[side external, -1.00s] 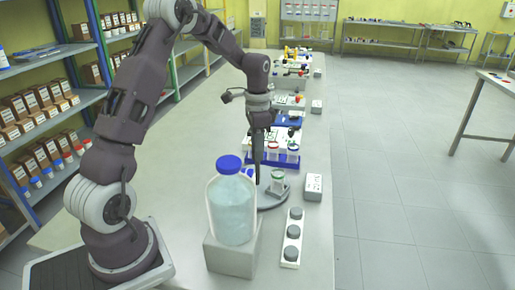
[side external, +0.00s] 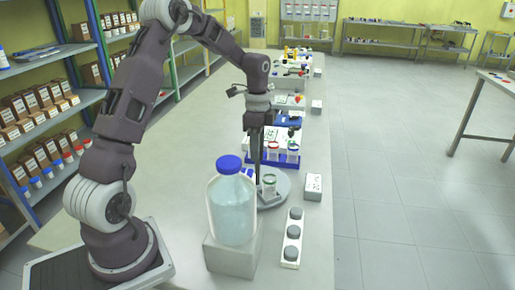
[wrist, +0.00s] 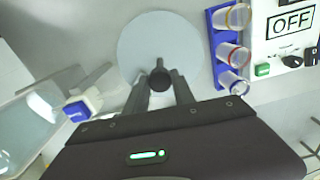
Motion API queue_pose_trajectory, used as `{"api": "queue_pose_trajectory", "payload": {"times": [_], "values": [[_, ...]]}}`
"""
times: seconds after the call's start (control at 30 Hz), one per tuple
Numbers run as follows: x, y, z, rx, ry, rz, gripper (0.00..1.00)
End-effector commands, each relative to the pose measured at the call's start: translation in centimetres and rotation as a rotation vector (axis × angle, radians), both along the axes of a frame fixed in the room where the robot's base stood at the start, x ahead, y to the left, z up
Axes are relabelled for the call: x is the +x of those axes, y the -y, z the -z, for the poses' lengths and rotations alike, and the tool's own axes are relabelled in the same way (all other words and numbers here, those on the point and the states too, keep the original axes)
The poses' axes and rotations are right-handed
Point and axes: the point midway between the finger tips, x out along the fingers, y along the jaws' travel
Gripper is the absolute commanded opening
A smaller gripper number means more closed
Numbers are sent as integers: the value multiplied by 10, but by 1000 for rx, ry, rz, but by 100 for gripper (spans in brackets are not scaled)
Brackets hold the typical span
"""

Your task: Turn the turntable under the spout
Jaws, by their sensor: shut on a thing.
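The turntable (side external: 284,188) is a pale grey disc on the bench, right of the large bottle. The wrist view shows it from above (wrist: 150,38). My gripper (side external: 258,182) points down at its near-left side. In the wrist view my gripper (wrist: 160,84) is closed around a dark round knob (wrist: 159,74) at the disc's edge. The blue-and-white spout (wrist: 84,106) is left of my fingers, by the bottle (side external: 231,208).
The blue-capped bottle stands on a grey block (side external: 230,256). A blue rack of tubes (wrist: 221,73) stands beyond the turntable. A white box (side external: 313,187) and a white strip with grey caps (side external: 292,240) lie to the right.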

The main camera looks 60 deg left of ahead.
Motion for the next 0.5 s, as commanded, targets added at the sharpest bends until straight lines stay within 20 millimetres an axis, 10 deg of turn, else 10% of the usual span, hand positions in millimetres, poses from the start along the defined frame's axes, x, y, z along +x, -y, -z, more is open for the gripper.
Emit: {"api": "queue_pose_trajectory", "payload": {"times": [0.5], "values": [[1, -1, -2, 2, 6, 256, 0]]}}
